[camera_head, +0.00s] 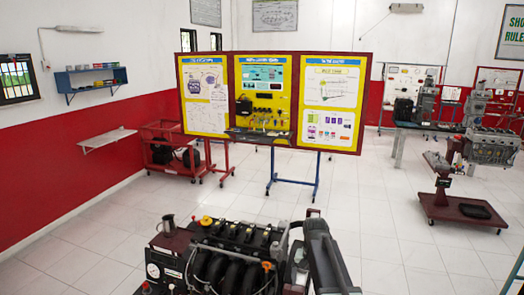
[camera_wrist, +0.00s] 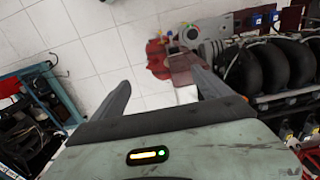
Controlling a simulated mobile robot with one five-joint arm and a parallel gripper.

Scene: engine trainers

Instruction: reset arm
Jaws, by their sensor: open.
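My gripper (camera_wrist: 160,80) shows in the wrist view with its two dark fingers spread wide apart. Nothing is held between them. White floor tiles and the edge of an engine trainer show beyond the fingers. In the head view, part of my grey arm (camera_head: 325,255) reaches up at the bottom, just right of the black engine trainer (camera_head: 225,262). The same trainer's curved black pipes (camera_wrist: 270,68) appear at the right of the wrist view. I cannot make out the gripper's fingers in the head view.
A metal mug (camera_head: 168,224) stands on the trainer's left corner. A yellow display board (camera_head: 264,100) on blue legs stands behind. A red cart (camera_head: 172,150) is at the left, and an engine on a stand (camera_head: 470,207) at the right. Open tiled floor (camera_head: 385,230) lies between.

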